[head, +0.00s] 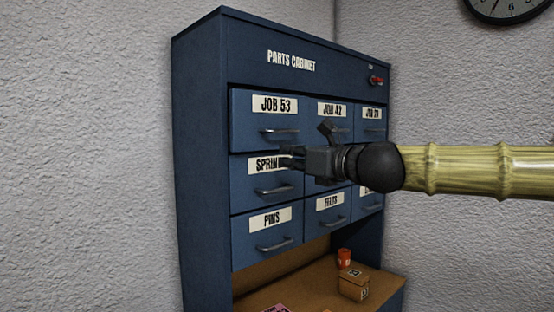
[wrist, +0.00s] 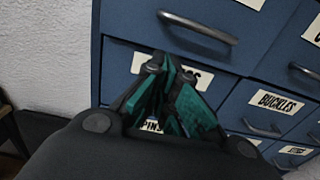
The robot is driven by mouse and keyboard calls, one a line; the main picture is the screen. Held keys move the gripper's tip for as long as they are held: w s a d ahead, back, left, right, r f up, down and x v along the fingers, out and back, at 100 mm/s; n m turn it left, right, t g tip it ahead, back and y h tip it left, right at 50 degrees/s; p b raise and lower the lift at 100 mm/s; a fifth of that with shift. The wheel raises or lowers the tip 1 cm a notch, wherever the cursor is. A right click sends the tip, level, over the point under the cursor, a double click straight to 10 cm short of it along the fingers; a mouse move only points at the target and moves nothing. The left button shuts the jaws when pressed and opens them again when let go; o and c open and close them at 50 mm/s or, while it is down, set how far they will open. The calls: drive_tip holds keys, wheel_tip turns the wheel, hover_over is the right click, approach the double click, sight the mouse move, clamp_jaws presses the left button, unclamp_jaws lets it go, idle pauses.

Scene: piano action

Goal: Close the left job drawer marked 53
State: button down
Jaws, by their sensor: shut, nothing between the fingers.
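The JOB 53 drawer (head: 265,119) is the top left drawer of the blue parts cabinet (head: 201,160). It has a white label and a metal bar handle (head: 280,133). Its front looks near level with the drawers below, but I cannot tell whether a small gap remains. My gripper (head: 285,157) is shut and empty, in front of the SPRINGS drawer just below. In the wrist view my fingertips (wrist: 163,66) are together and cover part of the SPRINGS label (wrist: 139,64). The handle above (wrist: 198,26) appears to be that of JOB 53.
The JOB 42 drawer (head: 330,111) is to the right of JOB 53. The PINS drawer (head: 268,240) is in the bottom row. A shelf (head: 312,296) below holds a red cup (head: 344,258) and a small box (head: 354,285). A bare wall (head: 90,160) stands at left.

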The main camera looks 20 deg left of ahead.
drive_tip(key=s+d+r+g+h+p, duration=0.25)
drive_tip(key=s+d+r+p, duration=0.2)
drive_tip(key=d+p, duration=0.4)
drive_tip(key=shift+t, duration=0.35)
drive_tip(key=shift+s+a+r+p+x, duration=0.15)
drive_tip(key=shift+p+x, duration=0.75)
drive_tip(key=shift+x, duration=1.6)
drive_tip(key=shift+s+a+p+x, duration=0.15)
drive_tip(key=shift+p+x, duration=0.8)
drive_tip(key=shift+x, duration=1.55)
drive_tip(key=shift+s+a+r+p+x, duration=0.15)
drive_tip(key=shift+p+x, duration=0.75)
drive_tip(key=shift+x, duration=1.6)
drive_tip(key=shift+d, duration=0.1)
